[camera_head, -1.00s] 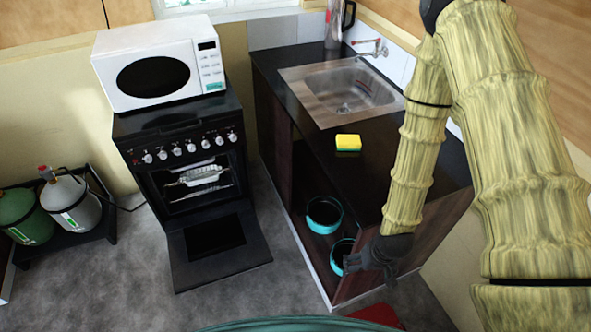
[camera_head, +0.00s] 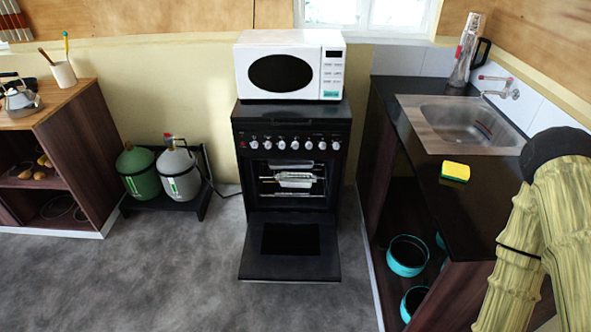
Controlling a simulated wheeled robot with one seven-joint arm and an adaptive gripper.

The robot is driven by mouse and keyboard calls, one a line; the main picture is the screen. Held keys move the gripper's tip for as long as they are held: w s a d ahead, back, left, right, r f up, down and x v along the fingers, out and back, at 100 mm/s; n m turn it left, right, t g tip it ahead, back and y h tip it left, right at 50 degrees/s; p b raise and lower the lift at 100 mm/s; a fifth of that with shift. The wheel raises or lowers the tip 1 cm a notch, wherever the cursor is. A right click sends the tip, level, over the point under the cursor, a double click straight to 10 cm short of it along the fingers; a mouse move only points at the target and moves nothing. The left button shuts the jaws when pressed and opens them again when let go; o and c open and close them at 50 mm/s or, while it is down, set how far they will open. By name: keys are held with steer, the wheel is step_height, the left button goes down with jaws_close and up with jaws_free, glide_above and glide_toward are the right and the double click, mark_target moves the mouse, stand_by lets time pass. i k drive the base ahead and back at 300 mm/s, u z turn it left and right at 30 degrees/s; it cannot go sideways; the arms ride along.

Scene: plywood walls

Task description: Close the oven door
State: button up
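The black oven (camera_head: 292,140) stands against the back wall, with a row of knobs on its front. Its door (camera_head: 290,247) is folded down and open, lying low above the floor. A rack with something pale on it (camera_head: 294,180) shows inside the oven. My arm is at the right edge, beside the sink counter, well apart from the oven door. My gripper is outside the picture.
A white microwave (camera_head: 290,66) sits on top of the oven. The sink counter (camera_head: 419,140) stands to the right, with a yellow sponge (camera_head: 455,171) on it and teal pots (camera_head: 407,256) below. Gas bottles (camera_head: 178,174) stand left of the oven. The floor (camera_head: 150,270) in front is clear.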

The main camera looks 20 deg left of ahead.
mark_target(291, 249)
steer(key=u, duration=0.6)
steer(key=i, duration=0.9)
steer(key=u, duration=0.05)
